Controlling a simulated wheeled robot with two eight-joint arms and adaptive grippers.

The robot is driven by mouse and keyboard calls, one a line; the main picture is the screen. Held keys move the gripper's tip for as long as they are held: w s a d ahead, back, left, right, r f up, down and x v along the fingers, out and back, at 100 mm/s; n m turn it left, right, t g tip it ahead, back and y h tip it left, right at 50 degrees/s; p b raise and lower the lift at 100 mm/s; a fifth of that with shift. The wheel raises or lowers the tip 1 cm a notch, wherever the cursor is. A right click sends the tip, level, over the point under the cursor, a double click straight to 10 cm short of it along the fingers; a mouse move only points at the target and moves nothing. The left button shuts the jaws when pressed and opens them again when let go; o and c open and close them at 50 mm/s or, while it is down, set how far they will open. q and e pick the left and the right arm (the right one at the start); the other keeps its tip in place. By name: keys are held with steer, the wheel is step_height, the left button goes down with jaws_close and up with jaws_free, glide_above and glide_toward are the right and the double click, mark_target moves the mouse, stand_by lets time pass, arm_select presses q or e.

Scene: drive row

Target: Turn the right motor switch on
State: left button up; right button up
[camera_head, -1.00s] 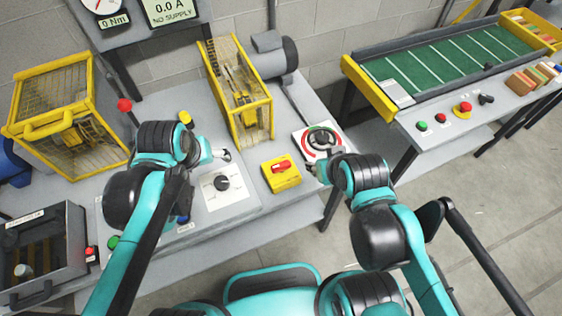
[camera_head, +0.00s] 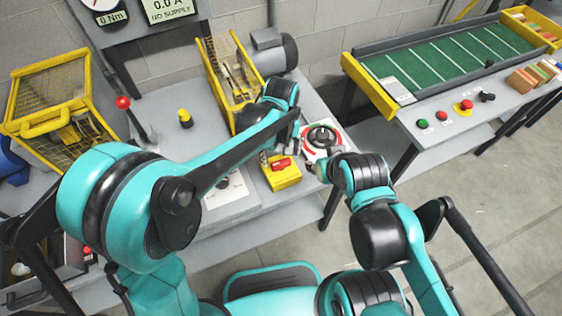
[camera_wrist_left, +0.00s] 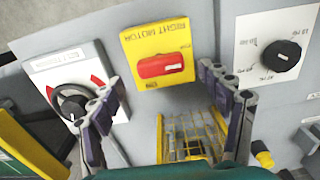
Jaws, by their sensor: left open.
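The right motor switch is a yellow box (camera_head: 283,179) with a red handle (camera_head: 281,163) at the bench's front edge. In the left wrist view, the yellow plate (camera_wrist_left: 133,41) reads RIGHT MOTOR upside down. Its red handle (camera_wrist_left: 160,66) lies crosswise, nearly level in the picture; its small markings are hard to read. My left gripper (camera_wrist_left: 160,88) is open and empty, its fingers on either side of the switch in that view and apparently short of the handle. In the head view my left forearm mostly hides it. My right gripper (camera_head: 322,172) is beside the round dial; its jaws are unclear.
The round dial (camera_head: 322,137) on its white-and-red plate stands right of the switch. A yellow cage (camera_head: 220,75) stands behind it. A black knob (camera_wrist_left: 281,56) on a white plate lies on the switch's other side. A green-topped table (camera_head: 450,62) stands at right.

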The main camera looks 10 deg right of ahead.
mark_target(281, 162)
arm_select(q)
step_height(281, 162, down, 3)
steer(key=shift+f+b, duration=0.15)
steer(key=shift+b, duration=0.3)
steer(key=c, duration=1.2)
steer(key=shift+o, duration=0.2)
